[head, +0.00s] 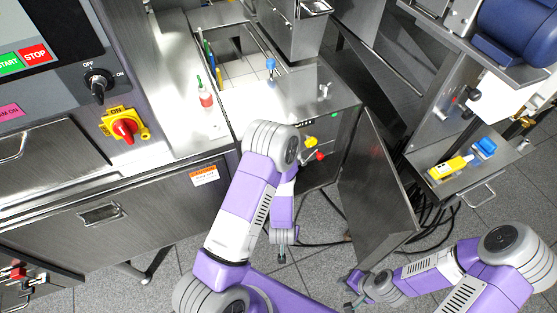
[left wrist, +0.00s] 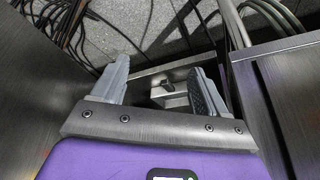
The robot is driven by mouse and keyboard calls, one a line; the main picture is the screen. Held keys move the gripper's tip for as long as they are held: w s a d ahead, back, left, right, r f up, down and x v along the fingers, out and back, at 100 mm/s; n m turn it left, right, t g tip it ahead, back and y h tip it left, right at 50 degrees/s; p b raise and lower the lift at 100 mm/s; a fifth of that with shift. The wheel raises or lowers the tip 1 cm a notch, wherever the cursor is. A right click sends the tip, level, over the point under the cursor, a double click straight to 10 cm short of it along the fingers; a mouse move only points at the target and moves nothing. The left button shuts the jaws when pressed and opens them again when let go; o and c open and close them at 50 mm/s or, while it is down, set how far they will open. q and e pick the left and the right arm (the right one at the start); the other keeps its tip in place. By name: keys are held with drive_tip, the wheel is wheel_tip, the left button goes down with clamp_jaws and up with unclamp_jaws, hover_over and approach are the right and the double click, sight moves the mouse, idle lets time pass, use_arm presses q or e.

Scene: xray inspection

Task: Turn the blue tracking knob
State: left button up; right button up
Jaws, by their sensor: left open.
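A small blue-topped knob or handle (head: 270,65) stands upright on the steel cabinet top; I cannot tell whether it is the tracking knob. A yellow knob (head: 310,142) and a red knob (head: 319,156) sit on the cabinet front beside my left arm. My left gripper (head: 283,250) hangs low in front of the cabinet, well below these knobs. In the left wrist view its fingers (left wrist: 158,88) are spread, with a metal bracket visible beyond the gap. My right gripper (head: 352,291) is low at the bottom, away from the knobs; its jaw gap is unclear.
An open steel door (head: 378,185) stands right of my left arm, with black cables (head: 435,215) behind it. A right shelf holds a yellow item (head: 450,167) and a blue item (head: 484,148). A red-and-white bottle (head: 205,92) stands on the left counter. Grey floor (head: 325,250) shows between the arms.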

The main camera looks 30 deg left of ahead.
use_arm(q)
drive_tip(key=w+a+r+m+t+y+b, duration=0.1)
drive_tip(key=w+a+r+t+y+b, duration=0.1)
drive_tip(key=w+a+r+t+y, duration=0.45)
drive_tip(key=w+a+r+t+y+b, duration=0.1)
drive_tip(key=w+r+y, duration=0.2)
drive_tip(key=r+y, duration=0.45)
drive_tip(key=shift+h, duration=0.8)
drive_tip(key=x, duration=0.2)
drive_tip(key=r+b+x, duration=0.1)
drive_tip(key=x, duration=0.1)
drive_tip(key=b+x, duration=0.1)
drive_tip(key=x, duration=0.2)
drive_tip(key=shift+s+r, duration=0.2)
drive_tip(key=shift+r, duration=0.1)
drive_tip(key=shift+m, duration=0.3)
drive_tip(key=shift+c, duration=0.2)
drive_tip(key=c, duration=1)
